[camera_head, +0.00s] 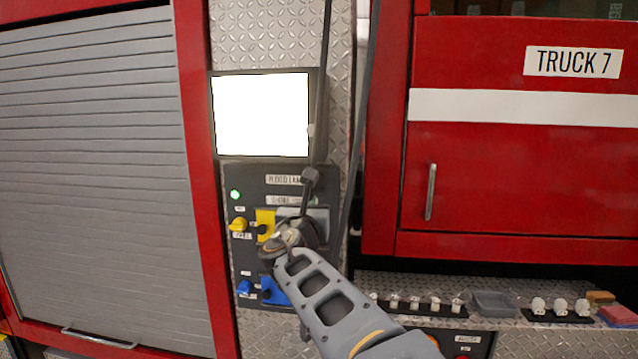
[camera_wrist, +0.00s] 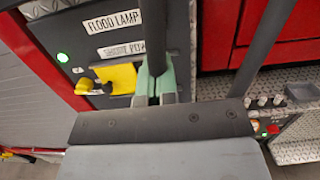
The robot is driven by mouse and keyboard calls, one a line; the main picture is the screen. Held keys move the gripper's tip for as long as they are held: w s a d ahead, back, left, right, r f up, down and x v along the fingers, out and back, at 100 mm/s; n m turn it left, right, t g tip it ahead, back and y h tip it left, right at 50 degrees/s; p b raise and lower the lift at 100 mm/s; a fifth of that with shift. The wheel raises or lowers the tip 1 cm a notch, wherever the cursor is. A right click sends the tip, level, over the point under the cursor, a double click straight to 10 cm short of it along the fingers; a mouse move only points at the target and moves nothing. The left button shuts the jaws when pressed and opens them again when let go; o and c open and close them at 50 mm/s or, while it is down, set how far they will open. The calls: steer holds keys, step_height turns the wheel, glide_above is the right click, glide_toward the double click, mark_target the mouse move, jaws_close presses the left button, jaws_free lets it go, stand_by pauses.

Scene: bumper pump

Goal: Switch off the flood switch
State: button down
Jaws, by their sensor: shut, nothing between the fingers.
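The dark control panel (camera_head: 246,178) carries a "FLOOD LAMP" label (camera_head: 284,180), which also shows in the wrist view (camera_wrist: 114,21). I cannot make out a switch beside this label; a dark upright bar (camera_wrist: 153,35) covers the panel just right of it. A green light (camera_head: 235,195) glows at the panel's left; it also shows in the wrist view (camera_wrist: 63,57). My gripper (camera_wrist: 155,84) is shut, its pale green fingers in front of the panel, below and right of the label. The bar lines up with the fingertips; I cannot tell whether they touch.
A yellow knob (camera_head: 238,224) and a blue knob (camera_head: 244,288) stick out at the panel's left. A blank white screen (camera_head: 262,115) is above. Right of the panel is a red door (camera_head: 490,190) over a metal shelf (camera_head: 390,290) with small items.

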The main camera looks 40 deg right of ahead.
mark_target(321, 174)
steer(key=p+x, duration=0.3)
steer(key=x, duration=1.1)
steer(key=shift+p, duration=0.3)
steer(key=shift+w+d+b, duration=0.15)
steer(key=shift+b, duration=0.2)
steer(key=shift+r+b, duration=0.25)
steer(key=shift+b, duration=0.25)
steer(key=shift+r, duration=0.3)
steer(key=shift+s+a+f, duration=0.1)
steer(key=shift+s+a, duration=0.35)
steer(key=shift+s, duration=0.05)
steer(key=r+v, duration=0.3)
steer(key=v, duration=0.9)
steer(key=shift+s+a+b, duration=0.3)
steer(key=shift+a+b, duration=0.15)
